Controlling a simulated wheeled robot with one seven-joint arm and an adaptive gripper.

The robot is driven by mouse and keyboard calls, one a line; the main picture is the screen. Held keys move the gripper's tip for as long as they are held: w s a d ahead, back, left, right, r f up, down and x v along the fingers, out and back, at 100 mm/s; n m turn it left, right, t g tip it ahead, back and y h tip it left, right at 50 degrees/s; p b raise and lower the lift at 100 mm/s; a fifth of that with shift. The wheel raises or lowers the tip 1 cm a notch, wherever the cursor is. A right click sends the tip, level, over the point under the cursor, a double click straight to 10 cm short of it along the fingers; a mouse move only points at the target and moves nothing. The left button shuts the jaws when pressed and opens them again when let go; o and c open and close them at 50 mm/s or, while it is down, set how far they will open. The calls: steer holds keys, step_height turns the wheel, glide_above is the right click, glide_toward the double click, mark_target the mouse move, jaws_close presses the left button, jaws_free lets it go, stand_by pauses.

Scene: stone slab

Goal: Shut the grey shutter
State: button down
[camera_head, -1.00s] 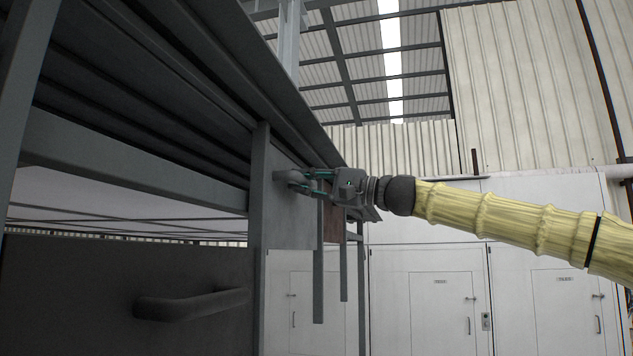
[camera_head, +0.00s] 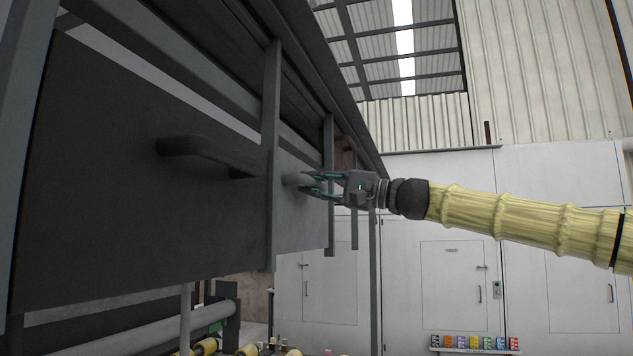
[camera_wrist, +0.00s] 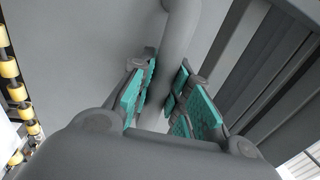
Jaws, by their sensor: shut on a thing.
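The grey shutter (camera_head: 298,226) is the lighter grey panel right of the near post in the head view. Its bottom edge is about level with the lower end of the post at its right. My gripper (camera_head: 312,185) is shut on the shutter's grey handle (camera_head: 293,179). In the wrist view the handle (camera_wrist: 180,45) runs as a round bar between the teal finger pads of my gripper (camera_wrist: 163,95), with the panel face (camera_wrist: 85,50) at left.
A darker panel (camera_head: 130,220) with its own dark handle (camera_head: 205,152) fills the left. A metal post (camera_head: 270,150) stands between the panels. Rollers (camera_head: 170,325) lie below. White wall cabinets (camera_head: 430,210) and a shelf of coloured boxes (camera_head: 475,342) are behind.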

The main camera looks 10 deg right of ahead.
mark_target(295, 194)
step_height(295, 194, down, 2)
steer(key=shift+s+a+f+b, duration=0.1)
steer(key=shift+f+b, duration=0.05)
steer(key=shift+b, duration=0.45)
steer(key=shift+a+f, duration=0.1)
steer(key=shift+f, duration=0.35)
steer(key=c, duration=1.3)
jaws_free()
steer(key=shift+s, duration=0.2)
steer(key=shift+r, duration=0.2)
steer(key=shift+s+d, duration=0.1)
steer(key=shift+d, duration=0.4)
steer(key=v, duration=1.1)
steer(key=shift+d, duration=0.1)
